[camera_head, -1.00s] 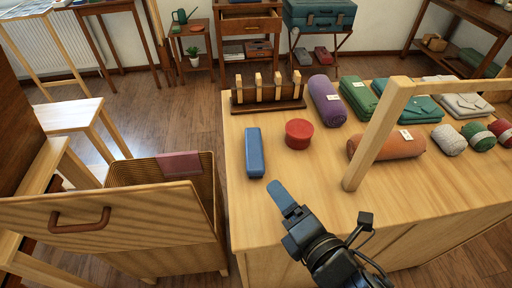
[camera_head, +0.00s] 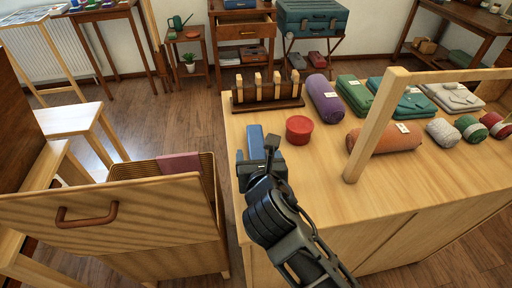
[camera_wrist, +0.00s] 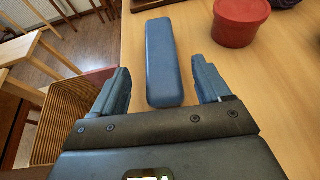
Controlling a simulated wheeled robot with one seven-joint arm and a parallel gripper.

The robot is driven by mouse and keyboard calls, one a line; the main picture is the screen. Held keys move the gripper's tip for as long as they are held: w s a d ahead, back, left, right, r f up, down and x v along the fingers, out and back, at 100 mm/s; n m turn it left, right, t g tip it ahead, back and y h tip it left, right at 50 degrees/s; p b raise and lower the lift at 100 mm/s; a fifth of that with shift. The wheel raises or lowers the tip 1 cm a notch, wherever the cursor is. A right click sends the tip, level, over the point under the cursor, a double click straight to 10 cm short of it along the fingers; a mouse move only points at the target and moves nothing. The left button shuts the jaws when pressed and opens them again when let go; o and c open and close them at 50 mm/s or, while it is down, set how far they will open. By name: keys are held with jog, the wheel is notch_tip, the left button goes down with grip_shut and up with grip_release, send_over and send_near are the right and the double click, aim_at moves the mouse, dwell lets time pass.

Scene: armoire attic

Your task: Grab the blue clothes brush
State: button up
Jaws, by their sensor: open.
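The blue clothes brush (camera_head: 255,138) lies on the light wooden table near its left edge, partly hidden by my gripper in the head view. In the wrist view the brush (camera_wrist: 163,62) is a long blue block, pointing away from me. My gripper (camera_wrist: 162,90) is open, with one blue-grey finger on each side of the brush's near end. There are gaps between both fingers and the brush. In the head view my gripper (camera_head: 262,168) is over the brush's near end. I cannot tell its exact height above the table.
A round red container (camera_head: 299,130) stands just right of the brush. A wooden rack with pegs (camera_head: 268,95) is behind it. A wooden post (camera_head: 375,130) and an orange roll (camera_head: 388,137) are farther right. An open bin (camera_head: 206,180) is left of the table.

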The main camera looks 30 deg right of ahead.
aim_at(257, 150)
jog(key=shift+x, duration=2.25)
jog(key=shift+d, duration=0.1)
jog(key=c, duration=1.1)
jog(key=shift+r, duration=0.1)
